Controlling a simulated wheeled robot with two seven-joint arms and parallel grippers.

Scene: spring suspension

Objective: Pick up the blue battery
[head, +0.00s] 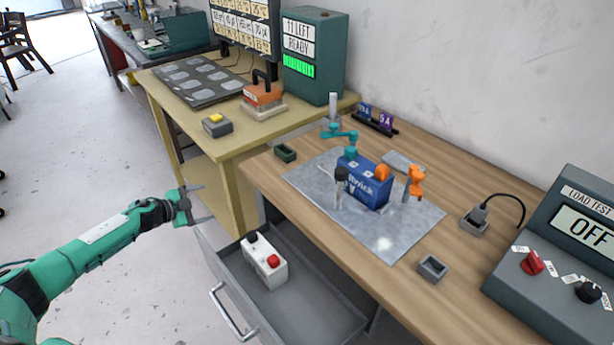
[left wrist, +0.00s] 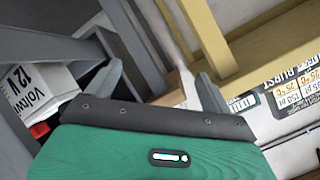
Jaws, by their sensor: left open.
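The blue battery (head: 368,192) stands on the grey mat on the wooden bench, with an orange cap and a teal cap on its terminals. A dark clamp-like part stands at its left end and an orange clamp (head: 415,182) beside its right end. My left gripper (head: 204,205) is open and empty, left of the bench and outside the open drawer, well apart from the blue battery. Its fingers also show in the left wrist view (left wrist: 162,88) with nothing between them. The blue battery is not visible in the left wrist view. My right gripper is not in view.
The open drawer (head: 325,318) holds a white battery (head: 268,268) with a red cap; it also shows in the left wrist view (left wrist: 35,95). A load tester (head: 560,262) reading OFF stands at right. A yellow table (head: 185,130) stands behind my left gripper.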

